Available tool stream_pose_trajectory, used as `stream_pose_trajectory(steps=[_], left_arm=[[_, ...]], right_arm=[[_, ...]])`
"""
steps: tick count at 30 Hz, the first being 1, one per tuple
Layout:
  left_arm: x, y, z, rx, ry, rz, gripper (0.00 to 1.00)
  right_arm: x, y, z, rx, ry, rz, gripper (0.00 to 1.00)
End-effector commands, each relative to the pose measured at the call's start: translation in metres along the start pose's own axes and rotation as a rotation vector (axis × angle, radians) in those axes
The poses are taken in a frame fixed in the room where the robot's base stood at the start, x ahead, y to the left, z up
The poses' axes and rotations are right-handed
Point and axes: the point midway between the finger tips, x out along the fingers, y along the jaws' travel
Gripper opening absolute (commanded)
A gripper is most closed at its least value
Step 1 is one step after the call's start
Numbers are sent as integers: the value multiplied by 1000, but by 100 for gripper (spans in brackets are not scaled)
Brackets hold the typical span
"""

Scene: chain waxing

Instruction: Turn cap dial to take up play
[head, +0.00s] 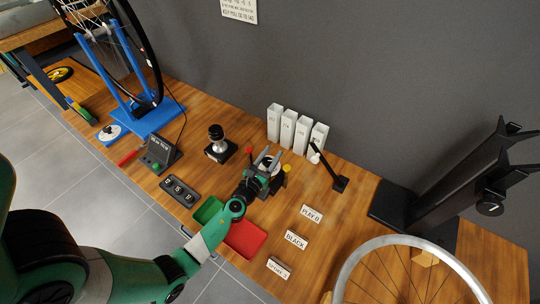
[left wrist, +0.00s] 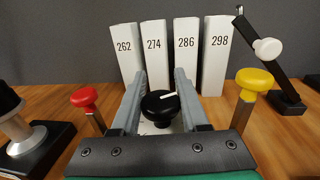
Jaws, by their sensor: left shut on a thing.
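My left gripper (head: 266,164) reaches in from the left over the bench in the head view. In the left wrist view its two grey fingers (left wrist: 160,100) stand either side of the black cap dial (left wrist: 160,107) and are shut on it. The dial has a white pointer line slanting toward the upper right. A red knob (left wrist: 84,97) stands left of the fingers and a yellow knob (left wrist: 255,80) stands right of them. In the head view the gripper largely hides the dial. My right gripper is not in view.
White boxes numbered 262 (left wrist: 126,50) to 298 stand behind the dial. A black lever (head: 322,167) is to the right. A red tray (head: 245,239) lies in front. Label cards, one reading PLAY 0 (head: 311,214), and a wheel (head: 362,259) are farther right.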

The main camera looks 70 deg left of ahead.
Motion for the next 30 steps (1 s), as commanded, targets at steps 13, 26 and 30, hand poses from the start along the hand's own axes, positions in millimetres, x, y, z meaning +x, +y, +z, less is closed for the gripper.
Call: stream_pose_trajectory(steps=[13,26,30], left_arm=[[-2,-9,-3,0,2,-413,0],[-7,-19,-3,1,7,-728,0],[-9,-21,-4,1,8,-781,0]], right_arm=[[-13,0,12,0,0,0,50],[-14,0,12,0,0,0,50],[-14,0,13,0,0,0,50]])
